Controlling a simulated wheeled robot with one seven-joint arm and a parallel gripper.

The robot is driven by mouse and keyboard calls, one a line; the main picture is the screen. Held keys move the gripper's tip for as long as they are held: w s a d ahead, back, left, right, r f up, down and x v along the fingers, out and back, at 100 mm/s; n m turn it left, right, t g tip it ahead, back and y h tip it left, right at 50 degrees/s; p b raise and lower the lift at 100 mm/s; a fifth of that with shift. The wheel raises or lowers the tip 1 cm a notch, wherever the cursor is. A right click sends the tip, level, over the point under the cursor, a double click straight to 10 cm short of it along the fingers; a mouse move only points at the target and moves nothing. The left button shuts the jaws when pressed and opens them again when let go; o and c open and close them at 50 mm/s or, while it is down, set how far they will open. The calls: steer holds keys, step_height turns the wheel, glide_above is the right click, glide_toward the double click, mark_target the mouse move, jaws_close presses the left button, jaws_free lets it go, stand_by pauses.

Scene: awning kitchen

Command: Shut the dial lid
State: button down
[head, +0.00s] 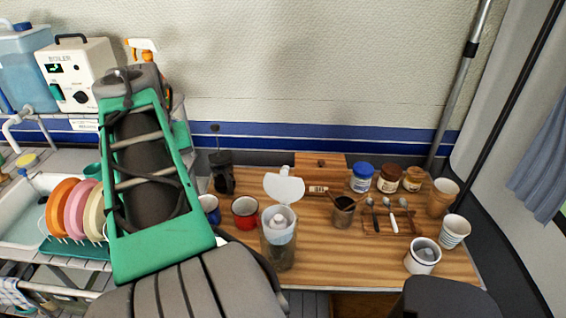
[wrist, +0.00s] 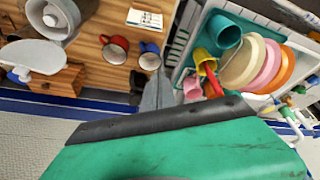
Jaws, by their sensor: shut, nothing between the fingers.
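A tall canister (head: 278,252) stands on the wooden table, with a white round piece and knob in its mouth. Its white lid (head: 284,187) stands open, tilted up at the back of the rim. In the wrist view the canister (wrist: 52,18) is at the top left, and the open lid (wrist: 33,54) shows beside it. My gripper (wrist: 157,92) is shut and empty, with its fingers together. It is apart from the lid, which lies to its left in the wrist view. In the head view my arm hides the gripper.
A red mug (head: 245,212) and a blue mug (head: 209,208) stand left of the canister. A dark grinder-like object (head: 222,175) stands behind them. Jars (head: 362,178), a spoon tray (head: 372,219) and cups (head: 454,231) fill the right side. A dish rack (head: 75,246) is left.

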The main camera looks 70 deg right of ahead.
steer(key=s+d+r+m+g+b, duration=0.1)
steer(key=s+d+r+m, duration=0.25)
steer(key=s+d, duration=0.6)
steer(key=s+d+r+m+g, duration=0.15)
steer(key=s+d+m, duration=0.45)
steer(key=s, duration=0.7)
steer(key=n, duration=0.2)
glide_above(285, 184)
steer(key=d, duration=0.4)
step_height(285, 184, down, 8)
steer(key=shift+w+f+h, duration=0.2)
steer(key=shift+w+h, duration=0.1)
steer(key=shift+h, duration=0.1)
steer(key=shift+a, duration=0.15)
steer(key=shift+f+m+b, duration=0.1)
steer(key=shift+m+b, duration=0.15)
steer(key=shift+b, duration=0.25)
